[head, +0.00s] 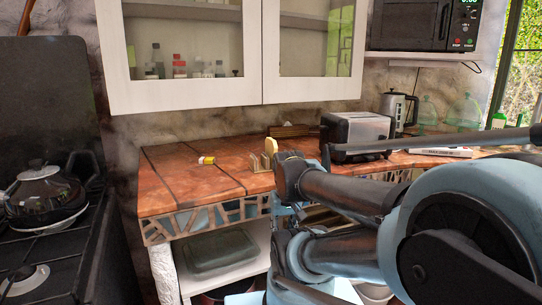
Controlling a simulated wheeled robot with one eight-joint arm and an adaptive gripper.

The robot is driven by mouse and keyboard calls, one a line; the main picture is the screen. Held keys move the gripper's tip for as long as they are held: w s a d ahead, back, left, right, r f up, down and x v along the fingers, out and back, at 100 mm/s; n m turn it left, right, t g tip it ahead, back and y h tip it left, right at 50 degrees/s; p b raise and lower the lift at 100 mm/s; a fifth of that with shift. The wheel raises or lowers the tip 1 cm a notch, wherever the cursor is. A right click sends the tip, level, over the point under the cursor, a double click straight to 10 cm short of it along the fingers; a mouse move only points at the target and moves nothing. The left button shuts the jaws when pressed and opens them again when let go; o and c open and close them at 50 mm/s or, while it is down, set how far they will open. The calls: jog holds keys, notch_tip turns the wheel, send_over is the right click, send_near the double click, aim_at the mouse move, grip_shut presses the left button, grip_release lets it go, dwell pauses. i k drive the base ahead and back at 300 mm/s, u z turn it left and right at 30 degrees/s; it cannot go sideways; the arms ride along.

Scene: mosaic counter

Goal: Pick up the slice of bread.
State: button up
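In the head view, a pale yellow, rounded slice that looks like the bread (270,147) stands upright on the tiled counter. It is at or just behind a small wooden holder (260,162); I cannot tell whether it rests in it. My arm's links fill the right and lower middle of the view, and one joint is just right of the slice in the picture, partly covering the area there. I cannot make out my gripper's fingers in this view.
A toaster (357,132) and a kettle (397,108) stand behind my arm. A small yellow-and-white item (206,160) lies on the left of the counter (165,190), with bare tiles around it. A stove with a pot (45,190) is at left. Cabinets (185,95) hang above.

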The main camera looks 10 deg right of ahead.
aim_at(271, 147)
jog(key=k, duration=0.5)
jog(key=u, duration=1.15)
jog(key=k, duration=1.1)
jog(key=z, duration=1.25)
jog(key=i, duration=1)
jog(key=u, duration=0.05)
